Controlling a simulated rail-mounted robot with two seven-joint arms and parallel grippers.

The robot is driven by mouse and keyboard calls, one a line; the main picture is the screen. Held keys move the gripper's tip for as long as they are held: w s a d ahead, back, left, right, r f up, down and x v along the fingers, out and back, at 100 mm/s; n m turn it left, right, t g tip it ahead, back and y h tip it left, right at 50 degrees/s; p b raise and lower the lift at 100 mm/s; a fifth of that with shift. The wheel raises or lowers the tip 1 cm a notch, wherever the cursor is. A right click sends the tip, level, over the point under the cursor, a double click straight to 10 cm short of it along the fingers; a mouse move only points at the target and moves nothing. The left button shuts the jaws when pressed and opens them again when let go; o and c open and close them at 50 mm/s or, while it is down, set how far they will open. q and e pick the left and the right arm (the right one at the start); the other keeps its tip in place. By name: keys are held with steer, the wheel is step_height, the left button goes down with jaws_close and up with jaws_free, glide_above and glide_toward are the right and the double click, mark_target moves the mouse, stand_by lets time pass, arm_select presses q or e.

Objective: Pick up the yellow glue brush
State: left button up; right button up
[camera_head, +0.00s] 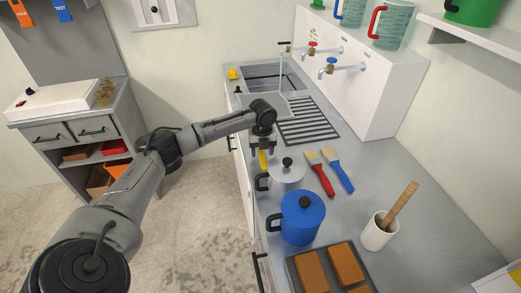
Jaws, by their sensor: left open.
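The yellow glue brush (263,161) lies near the left edge of the counter, beside a silver lidded pot, and only part of it shows. My left gripper (262,148) comes in from the left and points down at the brush's far end. Its jaws are open, and they hide that end of the brush. I cannot tell whether the fingers touch it. A red brush (323,178) and a blue brush (341,175) lie to the right. My right gripper is out of view.
The silver pot (287,174) stands close to the yellow brush, with a blue pot (302,217) nearer. A white cup (378,232) holds a wooden stick. A brown-block tray (295,276) is in front. A drain grate (309,132) and sink (267,80) lie beyond.

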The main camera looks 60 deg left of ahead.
arm_select(q)
steer(key=shift+f, duration=0.9)
steer(key=shift+c, duration=0.4)
steer(key=c, duration=0.9)
